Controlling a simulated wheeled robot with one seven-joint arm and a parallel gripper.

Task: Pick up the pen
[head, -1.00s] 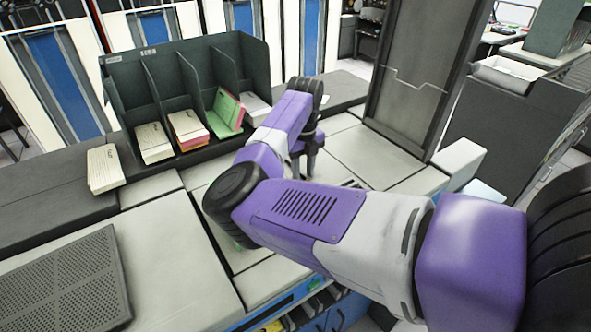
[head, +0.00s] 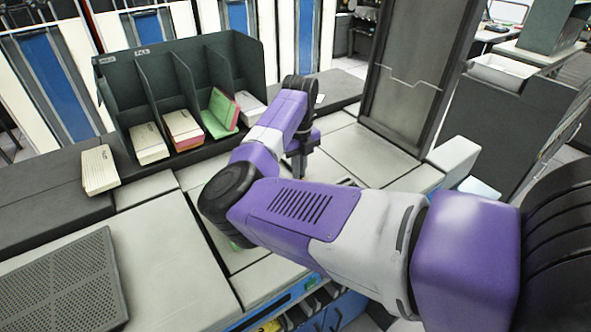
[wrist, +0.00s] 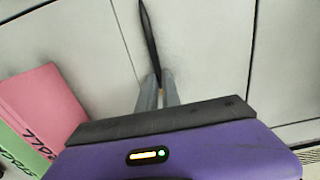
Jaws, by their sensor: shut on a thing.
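The pen (wrist: 150,38) is a thin dark stick with a pointed far end in the wrist view. My gripper (wrist: 160,84) has its two grey fingers shut on the pen near its lower end, and the pen extends away above the pale panelled surface. In the head view my gripper (head: 299,172) points down over the light worktop behind my purple arm. The pen cannot be made out in the head view.
A dark divided rack (head: 122,105) holds card stacks, including a pink one (head: 184,129) and a green one (head: 218,115), left of my gripper. A loose cream card stack (head: 100,170) stands further left. A tall grey panel (head: 410,75) rises to the right.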

